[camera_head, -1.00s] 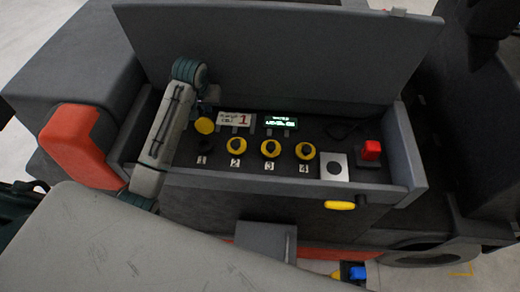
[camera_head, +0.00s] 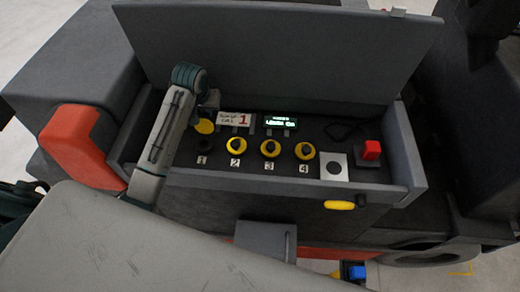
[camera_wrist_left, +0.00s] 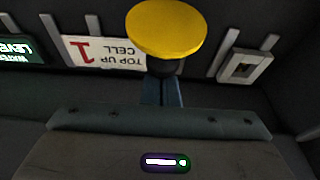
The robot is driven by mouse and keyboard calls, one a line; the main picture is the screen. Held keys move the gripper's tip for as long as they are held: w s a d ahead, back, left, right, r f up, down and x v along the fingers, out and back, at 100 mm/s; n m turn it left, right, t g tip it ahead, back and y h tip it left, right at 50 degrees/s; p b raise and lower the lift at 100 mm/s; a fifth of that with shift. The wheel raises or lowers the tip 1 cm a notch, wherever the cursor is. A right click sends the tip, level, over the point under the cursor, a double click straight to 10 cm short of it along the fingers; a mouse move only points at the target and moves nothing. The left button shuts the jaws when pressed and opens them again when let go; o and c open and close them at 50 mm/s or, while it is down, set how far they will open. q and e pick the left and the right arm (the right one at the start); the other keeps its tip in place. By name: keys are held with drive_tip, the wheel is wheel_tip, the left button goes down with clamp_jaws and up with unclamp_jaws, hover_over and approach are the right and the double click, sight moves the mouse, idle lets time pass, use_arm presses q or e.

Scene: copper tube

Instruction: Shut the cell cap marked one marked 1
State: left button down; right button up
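The cap of cell 1 is a yellow disc (camera_head: 204,126) standing open behind the dark opening (camera_head: 204,145) above the white "1" mark. In the left wrist view the yellow cap (camera_wrist_left: 167,27) is large, just beyond the fingertips. My left gripper (camera_head: 210,98) is at the cap, partly hidden by its own wrist. In the left wrist view its fingers (camera_wrist_left: 162,92) look closed together, with nothing visible between them. Whether they touch the cap is unclear. My right gripper does not show.
Yellow caps 2 (camera_head: 236,146), 3 (camera_head: 270,147) and 4 (camera_head: 305,151) sit in a row to the right. A "TOP UP CELL 1" card (camera_head: 235,119) and a lit display (camera_head: 281,122) stand behind. The box's raised lid (camera_head: 290,50) and side walls enclose the space.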

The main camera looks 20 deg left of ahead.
use_arm(q)
hover_over(205, 140)
drive_tip(key=s, duration=0.1)
drive_tip(key=shift+s+d+f, duration=0.1)
drive_tip(key=shift+d+f, duration=0.05)
drive_tip(key=shift+s+f, duration=0.15)
drive_tip(key=shift+s, duration=0.05)
idle(1.5)
drive_tip(key=shift+s+d+f, duration=0.1)
drive_tip(key=shift+s+f, duration=0.05)
drive_tip(key=shift+f, duration=0.1)
idle(0.6)
drive_tip(key=shift+r, duration=0.1)
